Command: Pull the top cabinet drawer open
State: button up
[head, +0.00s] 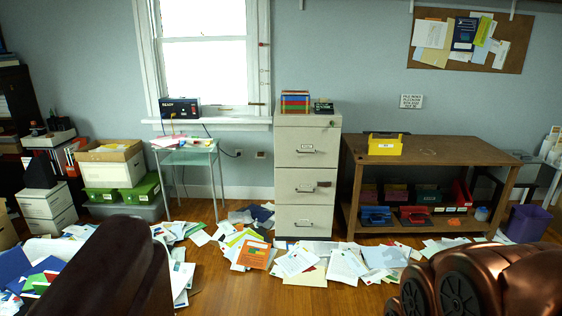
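A beige filing cabinet (278,175) with three drawers stands against the wall near the centre of the head view. Its top drawer (290,150) appears closed, its front level with the drawers below. The drawer has a label and a horizontal handle (306,151) near its middle. A round lock shows at the cabinet's upper right. My gripper is not identifiable in this view, so its opening and distance from the handle are not shown.
Papers (296,262) litter the wooden floor before the cabinet. Books (295,101) sit on top of it. A wooden bench (455,152) with a yellow case (385,145) stands close on the right. A small glass table (197,158) stands left, with floor space between.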

aim_at(297, 146)
jog(key=z, duration=0.25)
jog(key=i, duration=1.7)
jog(key=u, duration=0.35)
jog(key=i, duration=1.9)
jog(key=u, duration=0.5)
